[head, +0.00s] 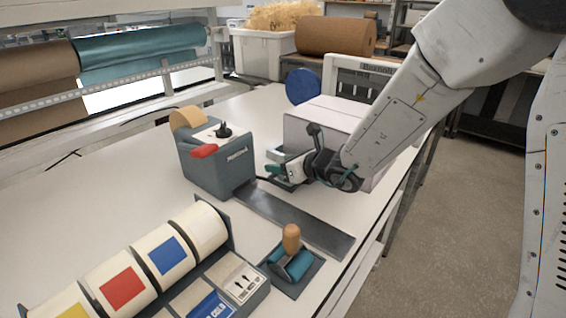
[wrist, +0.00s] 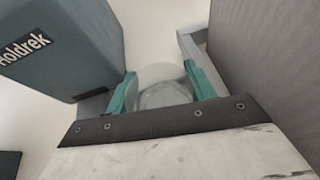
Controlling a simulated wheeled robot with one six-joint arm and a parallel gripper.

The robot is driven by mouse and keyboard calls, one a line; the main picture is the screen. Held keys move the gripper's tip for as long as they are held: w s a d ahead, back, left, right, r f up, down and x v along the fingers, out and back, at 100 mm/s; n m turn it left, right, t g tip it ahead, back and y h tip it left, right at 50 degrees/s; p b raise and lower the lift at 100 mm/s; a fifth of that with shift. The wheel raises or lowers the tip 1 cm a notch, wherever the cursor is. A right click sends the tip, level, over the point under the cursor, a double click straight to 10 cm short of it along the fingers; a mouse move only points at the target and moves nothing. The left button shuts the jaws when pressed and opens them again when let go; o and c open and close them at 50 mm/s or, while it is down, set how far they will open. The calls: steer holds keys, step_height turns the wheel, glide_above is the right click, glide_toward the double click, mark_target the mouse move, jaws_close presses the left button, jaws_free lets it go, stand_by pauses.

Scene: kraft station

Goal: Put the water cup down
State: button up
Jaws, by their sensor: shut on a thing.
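The water cup (wrist: 165,95) is clear and whitish and shows in the wrist view between two teal fingers. My gripper (wrist: 160,75) is shut on it. In the head view my gripper (head: 282,174) is low over the white table, between the grey tape dispenser and the pale box. I cannot make out the cup in the head view. The cup's base is hidden in the wrist view, so I cannot tell whether it touches the table.
The grey tape dispenser (head: 215,170) stands close on the left, the pale box (head: 322,122) close on the right. A dark metal strip (head: 300,222) runs toward the table's near edge. A wooden-handled roller (head: 291,240) and label rolls (head: 165,256) lie nearer. White table (head: 120,178) left of the dispenser is clear.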

steer(key=shift+f, duration=0.35)
steer(key=o, duration=1.1)
steer(key=shift+w+d, duration=0.1)
steer(key=shift+d, duration=0.05)
steer(key=shift+s+d+r, duration=0.15)
steer(key=shift+s+d, duration=0.05)
steer(key=v, duration=0.6)
steer(key=shift+s+d, duration=0.1)
steer(key=shift+s, duration=0.1)
steer(key=shift+s+d+r, duration=0.1)
steer(key=shift+s, duration=0.25)
